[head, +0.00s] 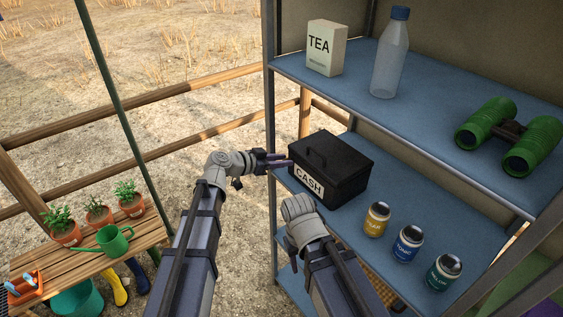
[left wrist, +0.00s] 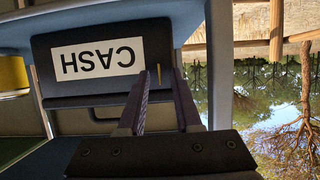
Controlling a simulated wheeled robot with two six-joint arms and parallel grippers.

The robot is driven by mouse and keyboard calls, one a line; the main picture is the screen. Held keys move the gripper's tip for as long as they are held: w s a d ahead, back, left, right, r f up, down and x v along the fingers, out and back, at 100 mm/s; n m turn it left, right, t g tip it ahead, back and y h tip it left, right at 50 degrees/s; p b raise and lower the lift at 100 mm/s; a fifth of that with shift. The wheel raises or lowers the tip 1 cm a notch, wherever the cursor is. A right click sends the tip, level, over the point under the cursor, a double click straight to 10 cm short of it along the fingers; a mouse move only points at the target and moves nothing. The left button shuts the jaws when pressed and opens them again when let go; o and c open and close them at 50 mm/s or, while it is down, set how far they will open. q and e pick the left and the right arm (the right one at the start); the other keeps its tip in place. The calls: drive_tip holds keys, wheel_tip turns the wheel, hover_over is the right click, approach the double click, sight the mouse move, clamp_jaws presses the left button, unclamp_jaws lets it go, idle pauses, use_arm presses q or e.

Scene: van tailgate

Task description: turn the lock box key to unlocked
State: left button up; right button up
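The lock box is a black box (head: 335,165) with a handle on top and a white CASH label, standing on the middle blue shelf. It shows upside down in the left wrist view (left wrist: 100,88). A small yellow piece, which looks like the key (left wrist: 159,73), shows on its front beside the label, between my left fingertips. Whether it is turned is too small to tell. My left gripper (head: 278,160) is at the box's front left end; in the left wrist view its fingers (left wrist: 163,74) are apart with a gap. My right gripper (head: 299,207) is in front of the box, its fingers unclear.
Several small jars (head: 408,243) stand right of the box on the middle shelf (head: 345,212). The upper shelf (head: 420,105) holds a tea carton (head: 325,47), a bottle (head: 390,55) and green binoculars (head: 510,135). A metal post (head: 270,130) stands close to my left gripper. A plant bench (head: 90,260) is at left.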

use_arm(q)
drive_tip(key=shift+c, duration=0.2)
clamp_jaws()
idle(1.1)
